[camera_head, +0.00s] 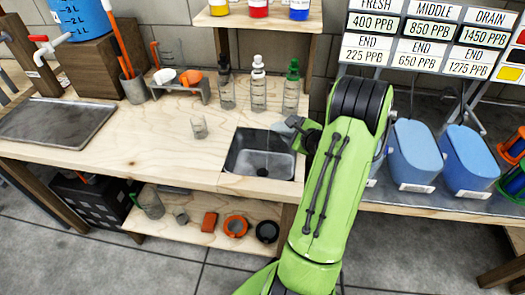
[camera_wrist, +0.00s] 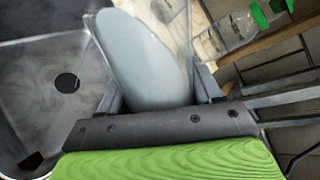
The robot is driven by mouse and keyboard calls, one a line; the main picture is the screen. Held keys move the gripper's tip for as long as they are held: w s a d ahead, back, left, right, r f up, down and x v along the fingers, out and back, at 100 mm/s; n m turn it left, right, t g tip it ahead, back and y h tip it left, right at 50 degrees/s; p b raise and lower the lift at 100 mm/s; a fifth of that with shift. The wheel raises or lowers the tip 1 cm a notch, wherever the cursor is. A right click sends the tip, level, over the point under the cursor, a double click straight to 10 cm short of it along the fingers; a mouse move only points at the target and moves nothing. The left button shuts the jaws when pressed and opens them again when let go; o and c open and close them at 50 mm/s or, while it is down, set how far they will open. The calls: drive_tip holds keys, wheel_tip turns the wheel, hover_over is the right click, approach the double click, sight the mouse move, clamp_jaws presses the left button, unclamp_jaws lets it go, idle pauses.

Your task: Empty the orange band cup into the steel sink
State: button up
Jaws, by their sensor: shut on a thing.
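My gripper (camera_head: 297,128) is over the right back part of the steel sink (camera_head: 247,171). It is shut on a clear cup (camera_wrist: 183,22) with a smooth grey-blue content or surface inside, between the two fingers in the wrist view. The cup looks tilted; no orange band shows on it, so I cannot tell its marking. The sink with its dark round drain also shows at the left of the wrist view (camera_wrist: 32,105). In the head view the cup is small and partly hidden by my gripper. I cannot tell whether liquid is flowing out.
Clear bottles with black, white and green (camera_head: 291,88) caps stand behind the sink. A small clear cup (camera_head: 198,128) stands left of it. A rack (camera_head: 180,88) holds a white and an orange piece. Blue bins (camera_head: 415,155) stand at right.

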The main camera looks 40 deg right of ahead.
drive_tip(key=shift+d+f+n+g+h+b, duration=0.1)
drive_tip(key=shift+f+n+g+h+b, duration=0.3)
drive_tip(key=shift+f, duration=0.45)
idle(0.3)
drive_tip(key=shift+s+f+n+g+h, duration=0.1)
drive_tip(key=shift+f+n+g+h, duration=0.15)
drive_tip(key=shift+n, duration=0.35)
idle(1.3)
drive_tip(key=shift+w+a+f+n+g+h+p, duration=0.15)
drive_tip(key=shift+w+a+n+g+h+p, duration=0.25)
drive_tip(key=shift+n+g+h, duration=0.1)
idle(1.5)
drive_tip(key=shift+r+n+g+h+p, duration=0.25)
drive_tip(key=shift+r+n+h+p, duration=0.1)
drive_tip(key=shift+r+n+p, duration=0.25)
idle(1.3)
drive_tip(key=shift+w+a+f+h, duration=0.1)
drive_tip(key=shift+a+f+h, duration=0.1)
drive_tip(key=shift+f+h, duration=0.1)
idle(0.8)
